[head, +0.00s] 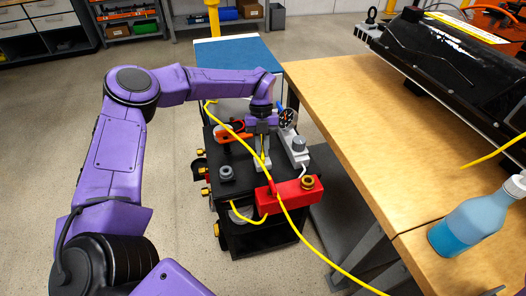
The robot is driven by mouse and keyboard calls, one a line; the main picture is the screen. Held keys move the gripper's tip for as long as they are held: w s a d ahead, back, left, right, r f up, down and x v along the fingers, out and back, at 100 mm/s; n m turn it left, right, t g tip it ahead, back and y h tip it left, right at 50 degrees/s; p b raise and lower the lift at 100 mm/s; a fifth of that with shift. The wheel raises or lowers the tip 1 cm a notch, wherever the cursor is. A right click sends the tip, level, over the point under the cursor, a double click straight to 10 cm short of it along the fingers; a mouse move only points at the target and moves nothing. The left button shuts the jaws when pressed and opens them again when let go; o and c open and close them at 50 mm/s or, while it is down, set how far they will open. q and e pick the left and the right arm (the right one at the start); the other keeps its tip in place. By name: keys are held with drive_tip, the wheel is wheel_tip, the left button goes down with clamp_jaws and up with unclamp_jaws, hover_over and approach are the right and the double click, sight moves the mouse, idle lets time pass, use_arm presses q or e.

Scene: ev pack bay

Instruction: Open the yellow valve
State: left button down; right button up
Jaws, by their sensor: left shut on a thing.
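My left arm reaches in from the left, and its gripper (262,152) points down over the black cart (250,239). The gripper is shut on a small yellow part between its fingers, which looks like the handle of the yellow valve (262,161). The fingers and a yellow cable crossing close by hide most of the valve, so I cannot tell how far it is turned. My right gripper is not in view.
The cart top also carries an orange-red part (232,133), a grey fitting (295,148), a black handwheel (287,118) and a red block (288,197). The yellow cable (289,222) drapes across the cart. A wooden bench (350,115) with a blue bottle (470,224) stands right.

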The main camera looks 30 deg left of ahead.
use_arm(q)
drive_tip(key=shift+s+f+n+t+h+b, duration=0.1)
drive_tip(key=shift+n+t+h+b, duration=0.25)
drive_tip(key=shift+n+b, duration=0.55)
drive_tip(key=shift+n, duration=0.4)
drive_tip(key=c, duration=1.2)
unclamp_jaws()
drive_tip(key=shift+o, duration=0.2)
drive_tip(key=v, duration=1)
drive_tip(key=shift+r+p, duration=0.3)
drive_tip(key=shift+a, duration=0.15)
